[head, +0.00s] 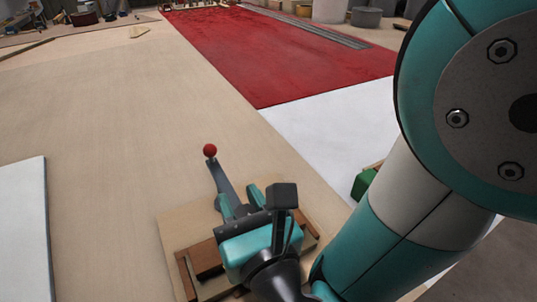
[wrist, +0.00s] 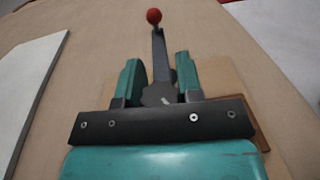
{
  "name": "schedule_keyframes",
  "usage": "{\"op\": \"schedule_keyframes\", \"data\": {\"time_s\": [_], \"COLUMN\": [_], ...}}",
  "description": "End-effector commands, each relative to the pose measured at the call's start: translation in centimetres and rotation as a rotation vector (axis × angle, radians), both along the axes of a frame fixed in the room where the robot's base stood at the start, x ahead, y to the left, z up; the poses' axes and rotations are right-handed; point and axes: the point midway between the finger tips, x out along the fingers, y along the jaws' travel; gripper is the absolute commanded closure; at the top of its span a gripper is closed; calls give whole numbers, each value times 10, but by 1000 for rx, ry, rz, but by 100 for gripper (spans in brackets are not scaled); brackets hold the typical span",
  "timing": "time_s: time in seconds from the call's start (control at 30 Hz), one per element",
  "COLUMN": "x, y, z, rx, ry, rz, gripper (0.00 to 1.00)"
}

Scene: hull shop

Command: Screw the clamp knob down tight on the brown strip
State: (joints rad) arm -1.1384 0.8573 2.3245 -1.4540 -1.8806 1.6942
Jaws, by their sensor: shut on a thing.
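My gripper (head: 241,203) reaches down over the work at the bottom of the head view. In the wrist view (wrist: 155,82) its two teal fingers are shut on a grey lobed knob (wrist: 158,96), one finger on each side. A grey lever (wrist: 158,48) with a red ball end (wrist: 153,16) extends beyond the knob; the red ball (head: 210,150) also shows in the head view. The brown strip (head: 206,259) lies on a light wooden board (head: 172,232), partly hidden under my gripper. Where the knob meets the strip is hidden.
A green block (head: 363,184) stands to the right of the board, partly behind my arm. A white panel (head: 24,232) lies at the left. A red floor area (head: 270,50) is at the back. The tan surface around the board is largely clear.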

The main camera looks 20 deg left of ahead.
Motion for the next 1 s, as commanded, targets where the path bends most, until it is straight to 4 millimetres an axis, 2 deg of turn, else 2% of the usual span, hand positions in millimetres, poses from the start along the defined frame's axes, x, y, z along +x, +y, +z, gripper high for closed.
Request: {"op": "schedule_keyframes", "data": {"time_s": [0.03, 0.67, 0.7, 0.77, 0.8, 1.0], "x": [1, 1, 1, 1, 1, 1], "y": [1, 0, 0, -1, -1, -1], "z": [5, 2, 2, 2, 2, 1], "rx": [6, 7, 7, 6, 6, 4], "ry": [-3, -4, -4, -3, -3, -3], "rz": [-15, -60, -60, -59, -59, -59], "gripper": [90, 90, 58, 44, 41, 41]}}
